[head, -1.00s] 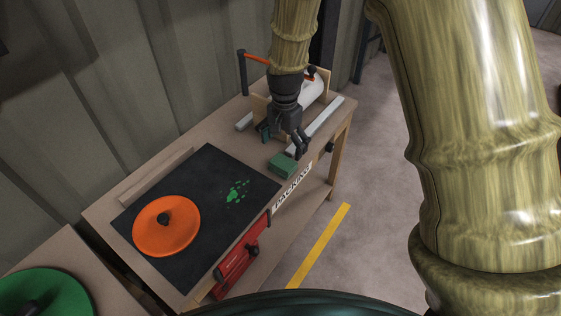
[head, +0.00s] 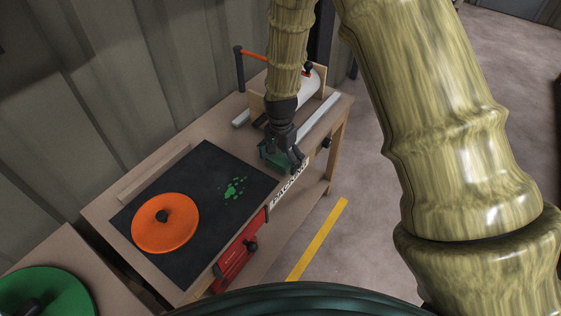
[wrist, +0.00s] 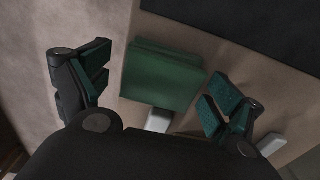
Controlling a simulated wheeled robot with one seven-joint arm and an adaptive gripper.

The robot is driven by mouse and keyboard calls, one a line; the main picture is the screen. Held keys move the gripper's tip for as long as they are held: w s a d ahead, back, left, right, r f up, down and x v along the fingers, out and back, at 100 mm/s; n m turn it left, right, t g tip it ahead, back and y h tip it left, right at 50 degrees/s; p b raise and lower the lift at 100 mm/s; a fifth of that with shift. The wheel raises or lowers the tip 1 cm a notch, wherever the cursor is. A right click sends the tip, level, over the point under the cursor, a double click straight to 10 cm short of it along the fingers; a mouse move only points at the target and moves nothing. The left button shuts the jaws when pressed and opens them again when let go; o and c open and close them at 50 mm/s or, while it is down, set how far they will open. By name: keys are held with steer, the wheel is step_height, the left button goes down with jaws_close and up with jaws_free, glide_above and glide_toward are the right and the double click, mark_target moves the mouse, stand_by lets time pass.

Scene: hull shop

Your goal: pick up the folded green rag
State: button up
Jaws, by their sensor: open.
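The folded green rag (wrist: 162,77) lies flat on the workbench top, near its front edge. In the head view the rag (head: 270,157) shows only in part, because my gripper (head: 282,160) covers much of it. My gripper is open and empty, directly above the rag. In the wrist view the rag lies between and slightly beyond the two spread fingers (wrist: 155,90), with a gap on either side. I cannot tell the exact height of the fingertips over the bench.
A black mat (head: 205,258) with green spots (head: 235,187) and an orange disc (head: 165,223) lies left of the rag. A white roll (head: 309,84) and pale bars (head: 321,118) are behind.

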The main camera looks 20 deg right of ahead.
mark_target(280, 158)
steer(key=shift+c, duration=0.2)
steer(key=c, duration=1)
steer(key=shift+r, duration=0.1)
steer(key=shift+w+r, duration=0.1)
steer(key=shift+r, duration=0.55)
step_height(280, 158, up, 2)
steer(key=s, duration=0.5)
steer(key=s+r+b, duration=0.1)
steer(key=s, duration=1)
steer(key=shift+a+r+b, duration=0.2)
steer(key=shift+a+b, duration=0.15)
steer(key=shift+a, duration=0.05)
